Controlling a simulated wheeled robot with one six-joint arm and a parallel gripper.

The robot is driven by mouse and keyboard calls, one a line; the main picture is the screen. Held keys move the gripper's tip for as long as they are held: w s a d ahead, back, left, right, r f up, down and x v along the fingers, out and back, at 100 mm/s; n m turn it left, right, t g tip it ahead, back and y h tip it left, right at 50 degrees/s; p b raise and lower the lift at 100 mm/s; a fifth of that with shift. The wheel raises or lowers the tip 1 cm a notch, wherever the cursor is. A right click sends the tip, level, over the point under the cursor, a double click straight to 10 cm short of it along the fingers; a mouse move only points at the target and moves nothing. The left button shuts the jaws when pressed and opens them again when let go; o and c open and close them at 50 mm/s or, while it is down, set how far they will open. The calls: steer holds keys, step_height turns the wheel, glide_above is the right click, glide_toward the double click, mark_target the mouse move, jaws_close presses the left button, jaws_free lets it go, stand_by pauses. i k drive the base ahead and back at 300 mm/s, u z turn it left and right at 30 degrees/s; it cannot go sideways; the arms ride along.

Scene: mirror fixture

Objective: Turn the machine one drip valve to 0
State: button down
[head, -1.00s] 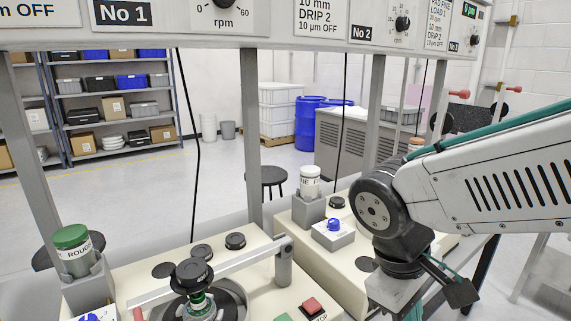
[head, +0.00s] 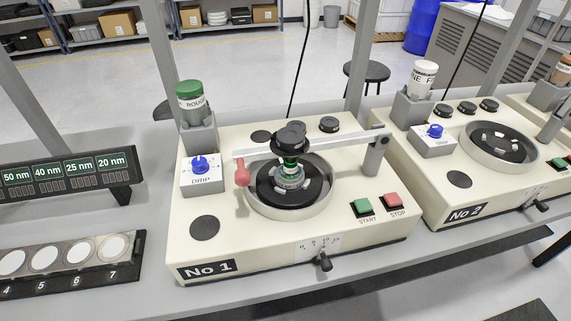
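Machine No 1 (head: 265,247) is a cream polishing unit in the middle of the head view. Its drip valve is a blue knob (head: 200,164) on a light grey box (head: 203,185) marked DRIP, at the machine's back left. The knob's white mark seems to point up; its scale is too small to read. A green-capped bottle (head: 190,100) labelled ROUGH stands in a grey holder just behind the valve. My gripper is not in the picture now, so its state and distance from the valve are hidden.
A swing arm (head: 335,143) with a red-tipped handle (head: 242,175) crosses the round plate just right of the valve. Machine No 2 (head: 490,195), with its own blue knob (head: 435,131), stands at right. Grey frame posts rise behind the bench. A sample rack (head: 70,275) lies at left.

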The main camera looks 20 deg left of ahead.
mark_target(199, 164)
steer(key=u, duration=1.55)
steer(key=k, duration=1.05)
steer(key=u, duration=0.75)
steer(key=i, duration=1.6)
steer(key=z, duration=0.8)
